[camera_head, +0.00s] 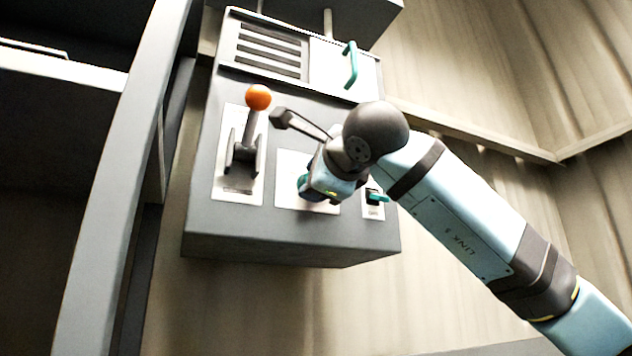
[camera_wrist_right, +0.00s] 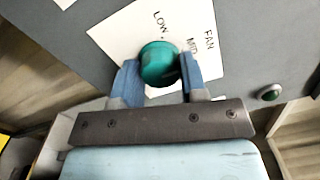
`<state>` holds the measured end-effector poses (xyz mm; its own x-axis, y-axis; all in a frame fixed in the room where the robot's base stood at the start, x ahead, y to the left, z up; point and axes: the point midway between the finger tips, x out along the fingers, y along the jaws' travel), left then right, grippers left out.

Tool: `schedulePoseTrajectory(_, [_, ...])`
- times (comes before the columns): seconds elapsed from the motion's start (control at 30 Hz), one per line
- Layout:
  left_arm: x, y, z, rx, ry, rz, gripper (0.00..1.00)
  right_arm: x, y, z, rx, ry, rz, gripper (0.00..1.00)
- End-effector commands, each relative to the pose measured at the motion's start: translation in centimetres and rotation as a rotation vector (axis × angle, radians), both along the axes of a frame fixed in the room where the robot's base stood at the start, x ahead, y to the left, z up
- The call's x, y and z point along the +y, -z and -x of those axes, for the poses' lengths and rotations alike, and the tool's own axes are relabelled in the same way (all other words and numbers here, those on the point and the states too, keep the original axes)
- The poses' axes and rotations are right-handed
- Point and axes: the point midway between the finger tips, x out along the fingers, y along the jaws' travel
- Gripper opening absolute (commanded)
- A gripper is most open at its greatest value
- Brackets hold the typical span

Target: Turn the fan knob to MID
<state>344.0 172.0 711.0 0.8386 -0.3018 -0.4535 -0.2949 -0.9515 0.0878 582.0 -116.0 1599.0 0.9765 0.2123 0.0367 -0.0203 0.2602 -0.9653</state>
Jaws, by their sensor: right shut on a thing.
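The fan knob (camera_wrist_right: 160,62) is a round green knob on a white label plate (camera_wrist_right: 120,28) in the right wrist view. The plate reads LOW at upper left of the knob, MID at its upper right, and FAN farther right. My right gripper (camera_wrist_right: 158,70) is shut on the knob, one blue finger on each side. I cannot tell which mark the knob points at. In the head view, my right gripper (camera_head: 306,186) reaches the plate on the panel front and hides most of the knob. My left gripper is not in view.
The grey control box (camera_head: 290,250) has a lever with an orange ball (camera_head: 257,97) left of the knob. A small teal switch (camera_head: 376,196) sits close on the right. A teal handle (camera_head: 350,65) and vent slots (camera_head: 270,50) are above. A grey post (camera_head: 125,180) stands at left.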

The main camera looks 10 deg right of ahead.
Motion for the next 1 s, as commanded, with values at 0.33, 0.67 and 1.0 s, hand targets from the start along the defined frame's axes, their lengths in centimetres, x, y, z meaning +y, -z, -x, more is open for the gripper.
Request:
schedulePoseTrajectory(0.33, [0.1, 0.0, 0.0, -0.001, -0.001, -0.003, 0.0, 0.0, 0.0, 0.0, -0.001, 0.0, 0.001, 0.53])
schedulePoseTrajectory(0.67, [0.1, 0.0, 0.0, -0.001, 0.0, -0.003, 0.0, 0.0, 0.0, 0.1, 0.0, 0.0, 0.001, 0.65])
schedulePoseTrajectory(1.0, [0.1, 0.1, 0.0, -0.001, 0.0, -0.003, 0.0, -1.0, 0.1, 4.8, -0.004, -0.001, 0.002, 0.65])
